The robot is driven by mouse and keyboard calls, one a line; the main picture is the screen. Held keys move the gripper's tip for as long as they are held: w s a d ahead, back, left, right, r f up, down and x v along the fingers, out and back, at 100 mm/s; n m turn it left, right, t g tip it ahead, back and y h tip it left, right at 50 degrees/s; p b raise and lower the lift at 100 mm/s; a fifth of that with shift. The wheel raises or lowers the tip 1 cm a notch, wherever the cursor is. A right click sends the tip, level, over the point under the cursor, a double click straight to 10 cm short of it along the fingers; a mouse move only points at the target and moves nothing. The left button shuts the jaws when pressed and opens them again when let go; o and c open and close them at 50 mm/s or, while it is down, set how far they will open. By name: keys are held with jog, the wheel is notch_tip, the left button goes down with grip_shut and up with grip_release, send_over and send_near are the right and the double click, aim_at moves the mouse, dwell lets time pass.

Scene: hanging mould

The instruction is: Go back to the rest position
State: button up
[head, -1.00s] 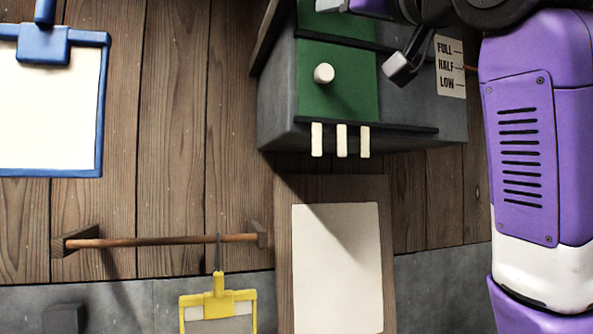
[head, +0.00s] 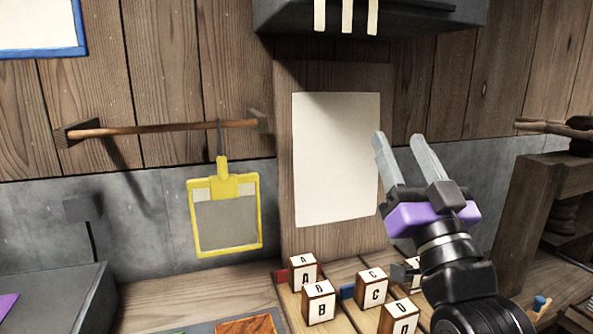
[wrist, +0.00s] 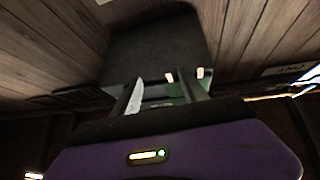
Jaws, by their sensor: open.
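My gripper (head: 405,162) is open and empty in the head view. Its two grey fingers point up and to the left, in front of the right edge of the white sheet (head: 335,160) on its wooden board. In the wrist view my gripper (wrist: 165,95) shows its fingers apart with nothing held between them. Beyond them is the underside of the dark grey box (wrist: 160,45) on the wall, with its green panel and pale tabs partly visible.
A yellow-framed holder (head: 226,215) hangs from a wooden rod (head: 160,129) on the left. Several lettered wooden blocks, such as block B (head: 319,303), stand on the bench below. The grey box (head: 400,14) overhangs above. Wooden shelving (head: 535,200) stands at right.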

jog(key=s+d+f+m+g+h, duration=0.1)
jog(key=s+d+f+h, duration=0.1)
jog(key=s+f, duration=0.8)
jog(key=s+d+f+g+h, duration=0.1)
jog(key=s+f, duration=0.5)
jog(key=f, duration=0.8)
jog(key=s+f+g, duration=0.2)
jog(key=s+f, duration=0.3)
jog(key=s, duration=0.4)
jog(key=s+d+f+g, duration=0.1)
jog(key=s+f+g, duration=0.2)
jog(key=s+f, duration=0.3)
jog(key=s+f+g, duration=0.3)
jog(key=s+f, duration=0.2)
jog(key=s, duration=0.7)
jog(key=shift+d+f+n, duration=0.25)
jog(key=shift+f+n, duration=0.05)
